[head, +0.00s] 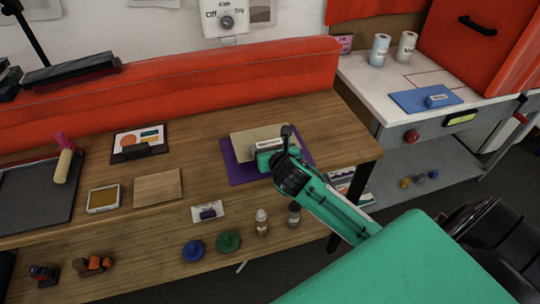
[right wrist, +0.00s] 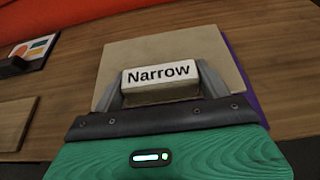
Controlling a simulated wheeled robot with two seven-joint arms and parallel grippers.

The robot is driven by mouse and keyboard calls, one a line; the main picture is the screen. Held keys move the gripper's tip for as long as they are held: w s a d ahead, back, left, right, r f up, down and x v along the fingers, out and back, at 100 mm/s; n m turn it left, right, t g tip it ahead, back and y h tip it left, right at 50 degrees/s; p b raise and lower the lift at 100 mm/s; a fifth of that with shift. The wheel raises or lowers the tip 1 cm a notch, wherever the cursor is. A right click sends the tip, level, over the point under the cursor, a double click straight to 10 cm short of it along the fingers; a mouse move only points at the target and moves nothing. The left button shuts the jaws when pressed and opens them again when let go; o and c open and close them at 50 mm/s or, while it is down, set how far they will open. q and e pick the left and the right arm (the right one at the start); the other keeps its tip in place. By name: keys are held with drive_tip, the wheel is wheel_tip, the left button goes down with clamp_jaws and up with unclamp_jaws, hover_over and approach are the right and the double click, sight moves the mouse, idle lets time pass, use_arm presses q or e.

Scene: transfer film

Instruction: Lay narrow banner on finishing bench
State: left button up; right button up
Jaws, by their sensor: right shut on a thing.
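A white block labelled "Narrow" (right wrist: 160,75) is between the fingers of my right gripper (right wrist: 160,92), which is shut on it. In the head view the block (head: 269,143) and the right gripper (head: 268,153) are over the right part of the wooden bench. A tan sheet (head: 243,142) lies behind and under the block, over a purple mat (head: 240,172); it also shows in the right wrist view (right wrist: 180,45). I cannot tell whether block and sheet are joined, or whether the sheet touches the mat. My left gripper is not in view. No sign names the finishing bench.
The wooden bench (head: 205,112) holds a printed picture (head: 138,140), a wooden board (head: 158,188) and a dark tray (head: 40,195). A lower shelf holds bottles and coloured discs. At right, a white-topped bench (head: 375,84) bears a blue mat (head: 412,100) and two rolls.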

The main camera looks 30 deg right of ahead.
drive_tip(key=shift+f, duration=1.8)
drive_tip(key=o, duration=1)
drive_tip(key=shift+f, duration=0.15)
drive_tip(key=shift+o, duration=0.2)
